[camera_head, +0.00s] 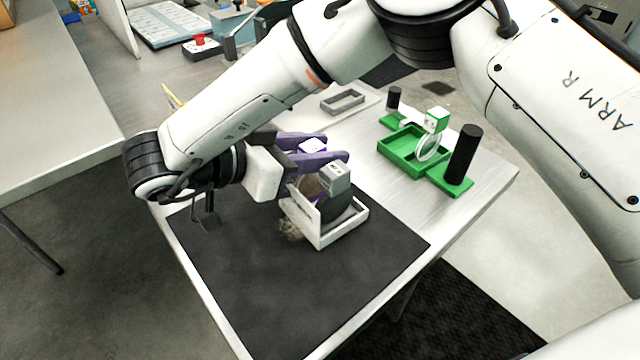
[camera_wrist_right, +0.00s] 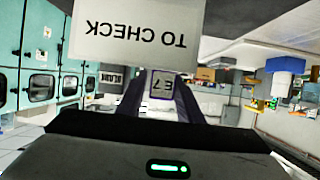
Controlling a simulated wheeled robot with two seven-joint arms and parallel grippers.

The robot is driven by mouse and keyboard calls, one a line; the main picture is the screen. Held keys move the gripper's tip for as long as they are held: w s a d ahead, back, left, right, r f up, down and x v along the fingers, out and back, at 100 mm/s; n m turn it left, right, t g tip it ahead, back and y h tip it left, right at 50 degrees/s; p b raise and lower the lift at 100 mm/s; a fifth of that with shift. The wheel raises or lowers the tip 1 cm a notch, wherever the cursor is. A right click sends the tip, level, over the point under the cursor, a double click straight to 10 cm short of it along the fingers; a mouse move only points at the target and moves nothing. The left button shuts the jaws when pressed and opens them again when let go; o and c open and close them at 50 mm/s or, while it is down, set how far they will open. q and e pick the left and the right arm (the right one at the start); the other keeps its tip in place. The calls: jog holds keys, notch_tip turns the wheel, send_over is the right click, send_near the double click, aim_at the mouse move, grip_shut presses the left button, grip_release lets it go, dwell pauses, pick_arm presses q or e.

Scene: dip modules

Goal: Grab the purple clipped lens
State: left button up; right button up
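The purple clipped lens has a small white-topped block (camera_head: 312,146) above the white box. In the right wrist view this block shows a label reading E7 (camera_wrist_right: 161,84). My right gripper (camera_head: 336,148) reaches in from the left, its two purple-grey fingers on either side of the block. Whether the fingers touch it or stand slightly apart is unclear. The lens below is mostly hidden by the gripper and box. The white box (camera_head: 325,239) stands on the black mat and also holds a grey clipped lens (camera_head: 336,177). My left gripper is not in view.
The TO CHECK sign (camera_wrist_right: 136,30) is close to my right wrist camera. A green tray (camera_head: 398,164) and black posts (camera_head: 465,155) stand at the right of the table. A grey frame (camera_head: 343,101) lies behind. The black mat's front (camera_head: 280,300) is clear.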

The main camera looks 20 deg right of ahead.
jog(key=shift+x, duration=0.95)
jog(key=shift+w, duration=0.1)
jog(key=shift+c, duration=0.2)
grip_shut()
